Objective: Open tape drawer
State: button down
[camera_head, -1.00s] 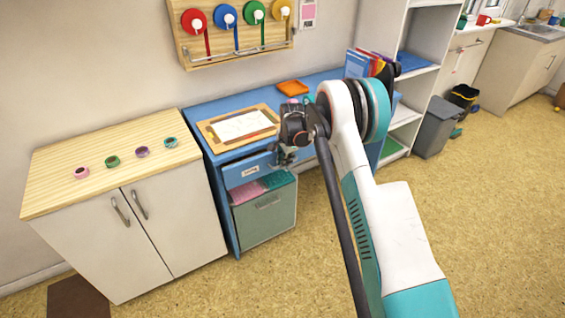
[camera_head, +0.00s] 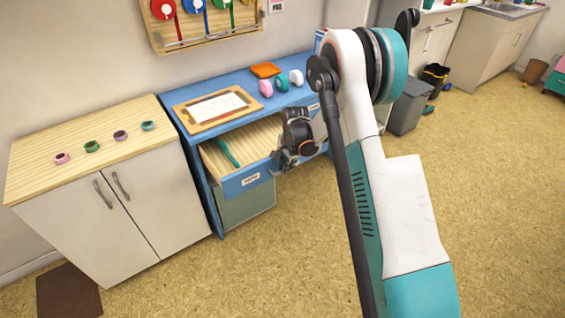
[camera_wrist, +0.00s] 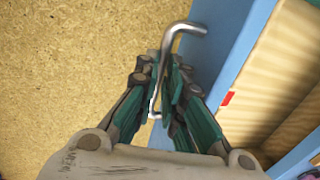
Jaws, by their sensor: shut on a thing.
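The blue-fronted drawer (camera_head: 259,177) with a small white label is pulled out from the blue desk (camera_head: 235,84), and its pale wooden inside shows. A green strip-like thing (camera_head: 228,152) lies in it. In the wrist view, the metal handle (camera_wrist: 188,27) stands out from the blue drawer front (camera_wrist: 228,50). My gripper (camera_wrist: 164,75) is shut on this handle, with the bar between its fingers. In the head view my gripper (camera_head: 292,158) is at the right end of the drawer front and hides the handle there.
A wooden-topped cabinet (camera_head: 85,118) with several small tape rolls stands to the left. On the desk are a framed sheet (camera_head: 217,106), an orange tray (camera_head: 266,70) and three small rounded objects (camera_head: 281,84). A grey bin (camera_head: 408,107) stands right. The floor in front is clear.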

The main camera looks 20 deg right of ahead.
jog(key=c, duration=1.7)
grip_release()
jog(key=r, duration=0.4)
jog(key=s+r, duration=0.1)
jog(key=r, duration=0.3)
jog(key=s+r, duration=0.1)
jog(key=r, duration=0.2)
jog(key=shift+d+r, duration=0.35)
jog(key=shift+r, duration=0.05)
